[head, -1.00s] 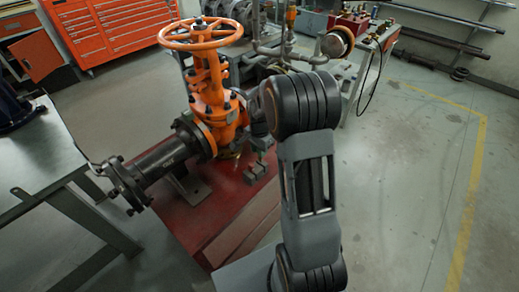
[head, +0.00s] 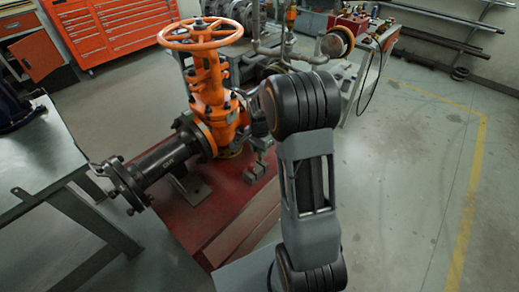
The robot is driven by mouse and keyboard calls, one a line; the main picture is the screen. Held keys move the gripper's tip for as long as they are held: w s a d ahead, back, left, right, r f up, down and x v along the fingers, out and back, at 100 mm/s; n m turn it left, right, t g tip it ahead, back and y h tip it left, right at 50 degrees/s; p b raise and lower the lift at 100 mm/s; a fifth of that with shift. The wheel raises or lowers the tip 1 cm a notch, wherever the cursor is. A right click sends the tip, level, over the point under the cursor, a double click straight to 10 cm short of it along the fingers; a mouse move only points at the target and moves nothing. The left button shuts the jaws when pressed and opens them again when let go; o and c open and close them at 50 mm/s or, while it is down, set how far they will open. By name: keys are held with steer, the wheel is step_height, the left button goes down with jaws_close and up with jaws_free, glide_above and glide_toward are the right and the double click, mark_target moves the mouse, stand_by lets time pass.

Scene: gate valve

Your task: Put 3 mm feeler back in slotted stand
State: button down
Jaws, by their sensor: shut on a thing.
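The orange gate valve (head: 207,85) with its round handwheel stands upright on a red base (head: 215,210), joined to a black pipe (head: 160,165). My arm (head: 308,165) rises at the right of the valve and bends towards its right side. I cannot make out the 3 mm feeler.
A grey metal table (head: 50,150) stands at the left. Orange tool cabinets (head: 115,35) are at the back left. A bench with pipework and red parts (head: 350,22) is behind my arm. The floor at the right (head: 410,180) is clear, with a yellow line.

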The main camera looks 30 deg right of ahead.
steer(key=shift+f+b, duration=2)
steer(key=shift+f, duration=0.9)
steer(key=c, duration=0.8)
jaws_free()
steer(key=shift+r, duration=0.1)
step_height(320, 180, up, 14)
steer(key=shift+f+p, duration=0.1)
steer(key=shift+p, duration=0.8)
